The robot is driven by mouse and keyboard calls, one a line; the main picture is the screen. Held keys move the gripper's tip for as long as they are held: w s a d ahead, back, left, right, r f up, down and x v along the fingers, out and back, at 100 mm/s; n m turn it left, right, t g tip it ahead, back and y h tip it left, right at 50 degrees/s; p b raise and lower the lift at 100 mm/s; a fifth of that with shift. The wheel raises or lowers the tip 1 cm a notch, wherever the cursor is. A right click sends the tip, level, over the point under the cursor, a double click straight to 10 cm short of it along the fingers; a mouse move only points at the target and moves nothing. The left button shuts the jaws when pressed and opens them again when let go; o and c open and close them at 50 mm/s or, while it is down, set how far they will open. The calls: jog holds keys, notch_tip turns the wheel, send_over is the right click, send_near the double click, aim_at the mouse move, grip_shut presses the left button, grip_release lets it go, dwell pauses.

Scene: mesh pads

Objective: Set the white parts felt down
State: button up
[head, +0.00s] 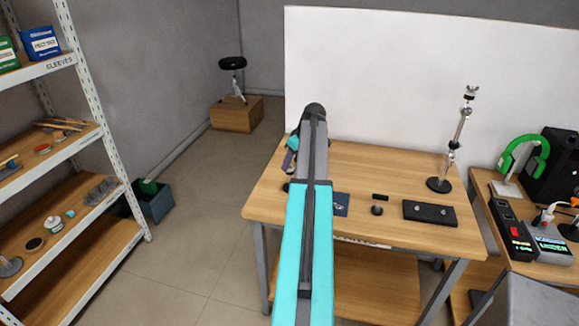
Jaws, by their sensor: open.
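My arm reaches from the bottom of the head view up over the left part of the wooden table (390,165). A small teal and dark purple part shows at the arm's left side near its far end, and I cannot tell what it is. My gripper itself is hidden behind the arm, so its fingers do not show. I see no white parts felt in this view; it may be behind the arm.
The table holds a dark blue flat piece (341,210), a black tray (430,214), small black items and a metal stand (440,184). A shelf rack (112,140) stands left. A side table with headphones (527,150) stands right. Open floor lies between rack and table.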

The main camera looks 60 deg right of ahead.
jog(key=shift+w+f, duration=0.3)
jog(key=shift+f, duration=0.35)
jog(key=c, duration=1.2)
jog(key=shift+d+r, duration=0.1)
jog(key=shift+r, duration=0.1)
jog(key=shift+r+b, duration=0.8)
jog(key=shift+r, duration=0.55)
jog(key=shift+s+a+r, duration=0.15)
jog(key=shift+a+r, duration=0.05)
jog(key=shift+s+a+r+b, duration=0.25)
jog(key=shift+s+a+b, duration=0.5)
jog(key=shift+s+a, duration=1.1)
jog(key=shift+s+a+r+b, duration=0.25)
jog(key=shift+s+a+b, duration=0.8)
jog(key=shift+a, duration=1.2)
jog(key=shift+s+a+r+b, duration=0.25)
jog(key=shift+s+a+b, duration=0.25)
jog(key=shift+s+a, duration=1.45)
